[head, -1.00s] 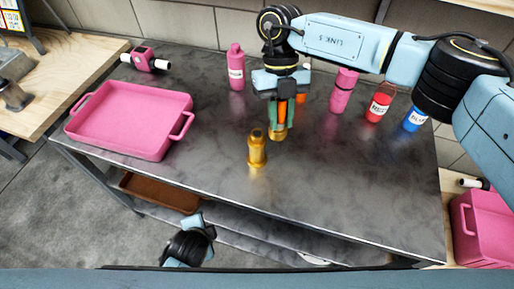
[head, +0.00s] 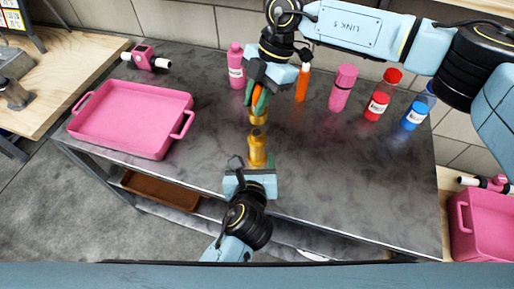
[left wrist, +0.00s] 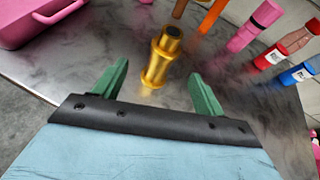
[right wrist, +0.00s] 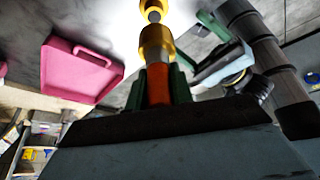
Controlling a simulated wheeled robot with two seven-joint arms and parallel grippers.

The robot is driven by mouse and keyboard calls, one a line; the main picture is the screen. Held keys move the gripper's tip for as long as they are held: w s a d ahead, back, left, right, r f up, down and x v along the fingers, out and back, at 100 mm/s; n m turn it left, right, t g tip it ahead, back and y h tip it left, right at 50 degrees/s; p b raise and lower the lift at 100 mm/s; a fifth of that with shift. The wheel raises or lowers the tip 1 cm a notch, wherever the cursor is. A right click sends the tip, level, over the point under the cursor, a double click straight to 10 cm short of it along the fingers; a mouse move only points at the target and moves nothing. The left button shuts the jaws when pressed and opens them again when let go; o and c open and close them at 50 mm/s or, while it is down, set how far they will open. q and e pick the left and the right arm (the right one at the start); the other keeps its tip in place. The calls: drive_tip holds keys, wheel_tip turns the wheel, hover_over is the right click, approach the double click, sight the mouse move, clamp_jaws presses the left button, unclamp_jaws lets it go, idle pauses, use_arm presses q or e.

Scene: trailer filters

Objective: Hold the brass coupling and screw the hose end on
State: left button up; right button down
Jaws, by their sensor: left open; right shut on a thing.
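The brass coupling (head: 257,153) stands upright near the front middle of the grey table. My left gripper (head: 252,170) is open at its near side. In the left wrist view the coupling (left wrist: 158,62) stands just ahead of and between the two green fingertips (left wrist: 157,80), with gaps on both sides. My right gripper (head: 257,98) is shut on the orange hose, and its brass hose end (head: 258,118) points down, slightly tilted, above and behind the coupling. In the right wrist view the hose end (right wrist: 156,42) lines up roughly with the coupling (right wrist: 152,13), apparently apart from it.
A pink tray (head: 75,122) lies at the left of the table. A pink bottle (head: 236,62), an orange one (head: 302,84), another pink one (head: 342,90), a red one (head: 379,100) and a blue one (head: 415,113) stand along the back. The table's front right is clear.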

sight(257, 135)
use_arm(q)
drive_tip(key=shift+w+d+r+m, duration=0.1)
drive_tip(key=shift+d+r+m, duration=0.25)
drive_tip(key=shift+m, duration=0.15)
drive_tip(key=shift+w, duration=0.1)
drive_tip(key=x, duration=1.2)
drive_tip(key=shift+d+r, duration=0.1)
drive_tip(key=c, duration=1.4)
drive_tip(key=shift+c, duration=0.4)
use_arm(e)
drive_tip(key=shift+a+f, duration=0.1)
drive_tip(key=shift+f, duration=2.3)
